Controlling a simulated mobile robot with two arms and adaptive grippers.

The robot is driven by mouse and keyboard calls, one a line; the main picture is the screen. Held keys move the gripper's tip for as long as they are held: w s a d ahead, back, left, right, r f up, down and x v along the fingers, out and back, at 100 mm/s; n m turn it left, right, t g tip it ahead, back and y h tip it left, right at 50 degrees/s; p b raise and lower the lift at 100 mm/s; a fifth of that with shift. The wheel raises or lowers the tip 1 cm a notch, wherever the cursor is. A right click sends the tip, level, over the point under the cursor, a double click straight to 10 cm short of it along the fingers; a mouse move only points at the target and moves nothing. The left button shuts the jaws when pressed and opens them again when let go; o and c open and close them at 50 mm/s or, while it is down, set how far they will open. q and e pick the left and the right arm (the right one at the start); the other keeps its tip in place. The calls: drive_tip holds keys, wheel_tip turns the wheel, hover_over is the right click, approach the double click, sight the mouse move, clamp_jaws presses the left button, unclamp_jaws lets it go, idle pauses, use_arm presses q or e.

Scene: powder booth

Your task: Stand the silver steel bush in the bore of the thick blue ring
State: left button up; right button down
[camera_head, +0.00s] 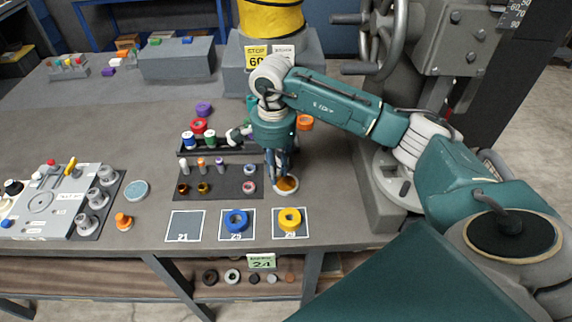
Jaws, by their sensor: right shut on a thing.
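My left gripper is out of view.
A yellow ring (289,219) lies on the card right of the blue ring; the left card (185,226) is empty. The dark mat (226,190) holds several small bushes and pins. A black rack (210,149) stands behind it. A handwheel machine stands right.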

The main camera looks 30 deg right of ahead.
drive_tip(key=p, duration=0.3)
approach(234, 212)
drive_tip(key=s, duration=0.2)
drive_tip(key=shift+a+f+b, duration=0.15)
drive_tip(key=shift+f+b, duration=0.4)
drive_tip(key=shift+f, duration=0.8)
drive_tip(key=shift+a+f+b, duration=0.1)
drive_tip(key=shift+f+b, duration=0.45)
drive_tip(key=shift+f, duration=0.8)
drive_tip(key=shift+f+b, duration=0.85)
drive_tip(key=shift+b, duration=0.1)
drive_tip(key=c, duration=1.4)
unclamp_jaws()
drive_tip(key=shift+c, duration=0.2)
drive_tip(key=shift+r, duration=0.1)
wheel_tip(234, 212, up, 12)
